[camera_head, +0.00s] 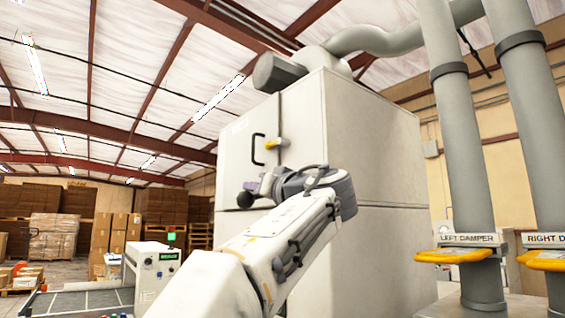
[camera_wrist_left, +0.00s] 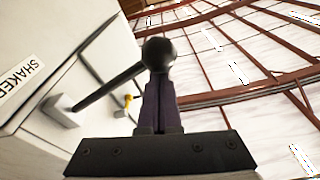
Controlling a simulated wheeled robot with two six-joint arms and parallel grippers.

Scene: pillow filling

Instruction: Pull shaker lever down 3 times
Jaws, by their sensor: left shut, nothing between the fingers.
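The shaker lever is a black rod ending in a round black ball knob (camera_wrist_left: 158,54). Its pivot block sits on the white cabinet face beside a SHAKER label (camera_wrist_left: 19,81) in the left wrist view. The rod sticks out from the cabinet at a slant. In the head view the knob (camera_head: 244,199) shows just left of my left gripper (camera_head: 262,186). My left gripper is shut with nothing between its fingers. Its fingertips (camera_wrist_left: 158,85) lie at the ball's edge in the left wrist view; I cannot tell if they touch. My right gripper is not in view.
Yellow damper handles (camera_head: 455,255) stand on pipes at the right. A control box (camera_head: 157,262) with a green light is at lower left; stacked boxes stand behind.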

